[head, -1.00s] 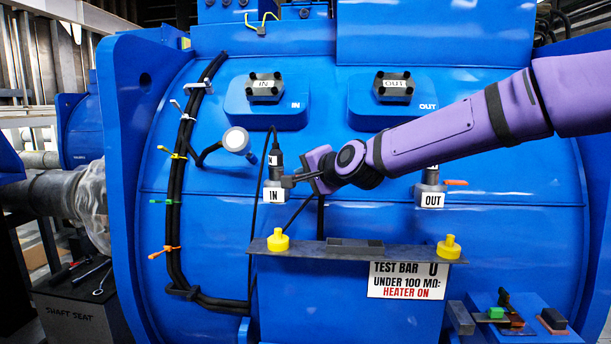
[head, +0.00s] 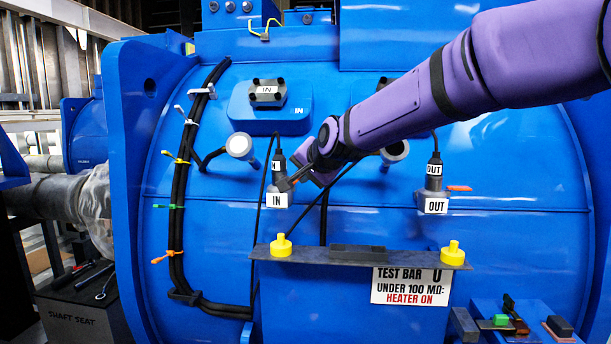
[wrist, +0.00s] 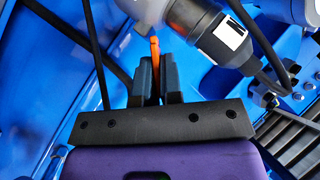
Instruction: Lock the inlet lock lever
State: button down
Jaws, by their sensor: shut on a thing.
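The inlet connector (head: 278,160) is a dark plug standing upright in a grey socket above the white IN label (head: 277,200) on the blue motor housing. Its lock lever (wrist: 154,52) is orange and shows in the wrist view between my two dark fingers. My gripper (wrist: 155,78) is shut on this lever, with the lever's tip showing beyond the fingers. The inlet plug (wrist: 222,38) is just to the right of the fingers there. In the head view my gripper (head: 288,184) is at the right side of the inlet socket, and it hides the lever.
The outlet connector (head: 434,175) stands at right with its orange lever (head: 459,188) pointing right. Below is a grey shelf (head: 360,254) with two yellow knobs. Black cables (head: 175,215) run down the left.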

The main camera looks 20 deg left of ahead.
jog(key=shift+s+a+r+n+h, duration=0.15)
jog(key=shift+a+n+h, duration=0.3)
jog(key=shift+h, duration=0.4)
jog(key=shift+a+r+n+h, duration=0.2)
jog(key=shift+n+h, duration=0.35)
jog(key=shift+h, duration=0.3)
jog(key=c, duration=1.3)
grip_release()
jog(key=shift+r, duration=0.1)
